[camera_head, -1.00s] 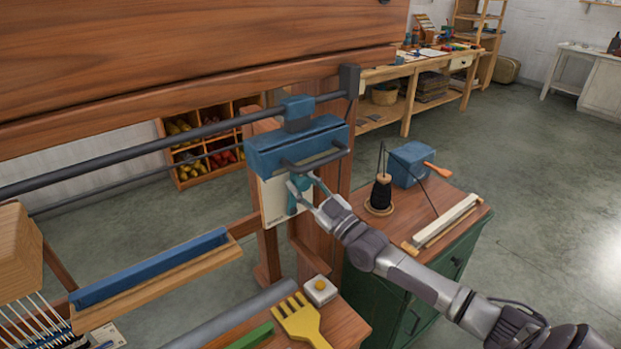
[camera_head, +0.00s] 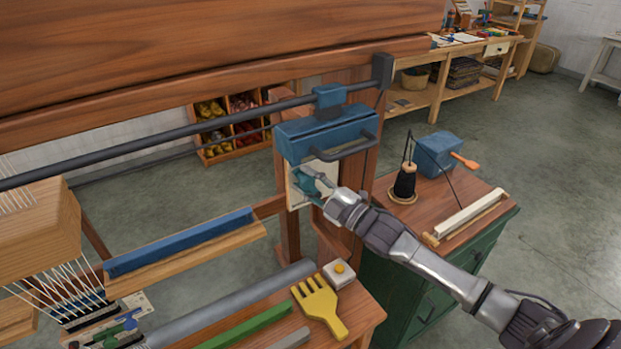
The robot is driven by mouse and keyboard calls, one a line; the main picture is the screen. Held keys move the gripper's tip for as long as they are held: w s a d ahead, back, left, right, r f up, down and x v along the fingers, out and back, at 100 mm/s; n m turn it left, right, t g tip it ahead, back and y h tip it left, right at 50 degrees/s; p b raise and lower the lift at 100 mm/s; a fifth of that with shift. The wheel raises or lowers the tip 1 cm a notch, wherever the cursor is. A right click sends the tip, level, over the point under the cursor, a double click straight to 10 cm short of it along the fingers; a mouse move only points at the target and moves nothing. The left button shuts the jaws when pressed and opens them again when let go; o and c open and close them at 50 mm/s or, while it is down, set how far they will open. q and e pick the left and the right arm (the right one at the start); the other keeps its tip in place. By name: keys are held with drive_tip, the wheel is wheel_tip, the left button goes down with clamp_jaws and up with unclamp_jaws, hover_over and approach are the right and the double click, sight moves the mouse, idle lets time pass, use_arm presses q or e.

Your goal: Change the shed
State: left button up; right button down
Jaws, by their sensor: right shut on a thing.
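A pale plate (camera_head: 295,196) is fixed at the loom's right-hand post, below a blue box (camera_head: 325,134) with a dark handle. A small teal lever (camera_head: 306,184) shows in front of the plate. My right gripper (camera_head: 318,182) reaches up from the lower right and is shut on the teal lever. The fingers hide part of the lever and plate, so the lever's exact tilt is hard to tell. White warp threads (camera_head: 62,285) run down from a wooden block (camera_head: 38,230) at the left. My left gripper is not in view.
A yellow comb (camera_head: 320,303), a white button box (camera_head: 339,273) and a green bar (camera_head: 245,327) lie on the front bench. A black thread cone (camera_head: 404,182) and blue box with orange handle (camera_head: 437,153) stand on the green cabinet. Open floor lies right.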

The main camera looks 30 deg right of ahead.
drive_tip(key=shift+a, duration=0.1)
idle(0.3)
drive_tip(key=c, duration=0.7)
unclamp_jaws()
drive_tip(key=v, duration=1.2)
drive_tip(key=shift+f, duration=0.1)
